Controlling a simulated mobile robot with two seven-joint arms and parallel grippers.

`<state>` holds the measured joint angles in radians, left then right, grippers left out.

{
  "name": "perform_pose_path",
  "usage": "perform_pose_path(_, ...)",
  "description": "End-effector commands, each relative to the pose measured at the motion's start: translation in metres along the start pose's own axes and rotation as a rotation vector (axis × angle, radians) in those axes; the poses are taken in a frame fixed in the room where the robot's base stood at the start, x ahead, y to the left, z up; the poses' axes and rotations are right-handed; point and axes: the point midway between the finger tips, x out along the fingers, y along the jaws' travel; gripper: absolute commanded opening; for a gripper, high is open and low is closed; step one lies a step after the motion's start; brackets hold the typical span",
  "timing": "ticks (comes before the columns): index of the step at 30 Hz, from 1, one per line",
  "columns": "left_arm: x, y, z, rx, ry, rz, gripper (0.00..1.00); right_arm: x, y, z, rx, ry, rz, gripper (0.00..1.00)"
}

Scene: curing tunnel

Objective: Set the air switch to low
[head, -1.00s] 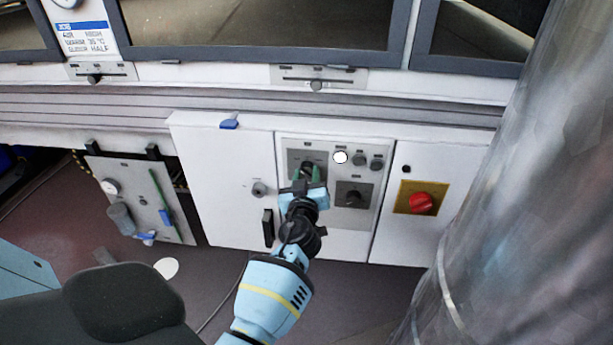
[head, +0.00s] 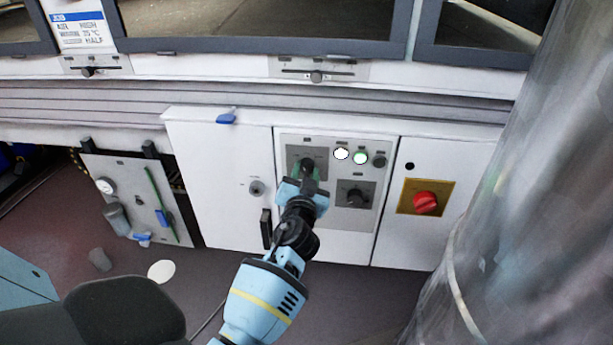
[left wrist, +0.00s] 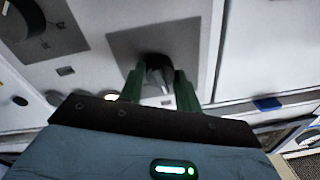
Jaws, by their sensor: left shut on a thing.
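The control panel (head: 328,215) is on the white cabinet front, with a dark rotary knob (head: 307,163) on a grey plate at its upper left. I cannot read the labels, so I cannot tell for certain that this is the air switch. My left gripper (head: 306,174) is shut on this knob. In the left wrist view its green fingers stand on either side of the knob (left wrist: 159,76). A second dark knob (head: 354,196) sits lower right on the panel. My right gripper is not in view.
A red knob on a yellow plate (head: 410,188) is to the right. A large metal cylinder (head: 510,200) fills the right side. A card (head: 78,25) at upper left reads air high. Slider plates (head: 318,68) run above the cabinet.

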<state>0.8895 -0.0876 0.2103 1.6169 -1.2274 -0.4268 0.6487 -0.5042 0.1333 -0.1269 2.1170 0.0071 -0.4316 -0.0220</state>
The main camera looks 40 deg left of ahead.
Motion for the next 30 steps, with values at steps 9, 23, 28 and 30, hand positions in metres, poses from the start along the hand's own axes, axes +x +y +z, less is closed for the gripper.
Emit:
perform_pose_path(9, 0.0003, -0.0007, -0.0009, 0.154, 0.011, 0.001, 0.10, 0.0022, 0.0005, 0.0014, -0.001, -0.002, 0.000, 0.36)
perform_pose_path(23, 0.0005, -0.0011, -0.0013, 0.199, 0.014, 0.002, 0.10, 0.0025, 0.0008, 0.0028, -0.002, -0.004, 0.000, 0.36)
perform_pose_path(28, 0.0006, -0.0011, -0.0015, 0.198, 0.014, 0.001, 0.10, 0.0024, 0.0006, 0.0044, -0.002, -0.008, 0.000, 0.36)
perform_pose_path(30, 0.0006, -0.0011, -0.0015, 0.198, 0.014, 0.002, 0.42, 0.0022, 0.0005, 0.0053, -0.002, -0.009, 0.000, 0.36)
